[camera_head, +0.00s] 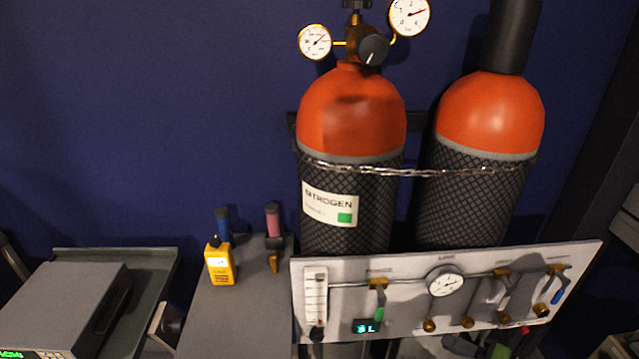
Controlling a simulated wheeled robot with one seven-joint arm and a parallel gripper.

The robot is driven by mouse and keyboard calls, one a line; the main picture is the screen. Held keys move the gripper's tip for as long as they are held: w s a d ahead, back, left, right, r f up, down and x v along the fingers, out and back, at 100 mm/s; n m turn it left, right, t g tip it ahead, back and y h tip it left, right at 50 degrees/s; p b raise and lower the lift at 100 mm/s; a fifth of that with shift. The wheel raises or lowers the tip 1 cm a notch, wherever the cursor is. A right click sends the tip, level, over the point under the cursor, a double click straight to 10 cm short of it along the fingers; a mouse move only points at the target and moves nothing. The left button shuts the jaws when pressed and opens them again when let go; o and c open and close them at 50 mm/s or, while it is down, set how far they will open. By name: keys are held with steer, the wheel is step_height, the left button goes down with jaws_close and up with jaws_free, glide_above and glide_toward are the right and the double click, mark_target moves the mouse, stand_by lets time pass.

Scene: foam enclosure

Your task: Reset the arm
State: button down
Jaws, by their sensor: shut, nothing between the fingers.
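My arm and my gripper do not show in the head view, so I cannot see how the arm is posed. The view takes in a nitrogen cylinder (350,115) with an orange top and a dark mesh sleeve. A second orange-topped cylinder (490,115) stands to its right. A pale gas panel (410,308) with a round gauge, a flow tube and several valves is in front of them. The panel's small display (367,327) is lit.
A regulator (372,48) with two gauges tops the nitrogen cylinder. A chain (420,172) crosses both cylinders. A yellow handheld meter (219,264) stands on a grey surface (215,320). A grey instrument (65,305) rests on a tray at the left. The upper left shows bare blue wall.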

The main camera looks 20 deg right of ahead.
steer(key=w+a+r+n+g+h+p, duration=0.1)
steer(key=w+a+r+n+g+p, duration=0.15)
steer(key=a+r+g, duration=0.4)
steer(key=w+a+r+n+g+h+p, duration=0.1)
steer(key=w+a+r+n+g+p, duration=0.2)
steer(key=a+r, duration=0.55)
steer(key=s+a+r+n+h+p, duration=0.2)
steer(key=s+a+r, duration=0.3)
steer(key=s+r, duration=0.1)
steer(key=s+a+r+n+t+h+p, duration=0.1)
steer(key=s+a+r+n+h, duration=0.1)
steer(key=s+a+r, duration=0.4)
step_height(320, 180, up, 4)
steer(key=shift+s+a+f+h+p, duration=0.15)
steer(key=shift+s+f+h+p, duration=0.1)
steer(key=shift+s+h+p, duration=0.2)
steer(key=shift+w+t, duration=0.1)
steer(key=shift+t, duration=0.15)
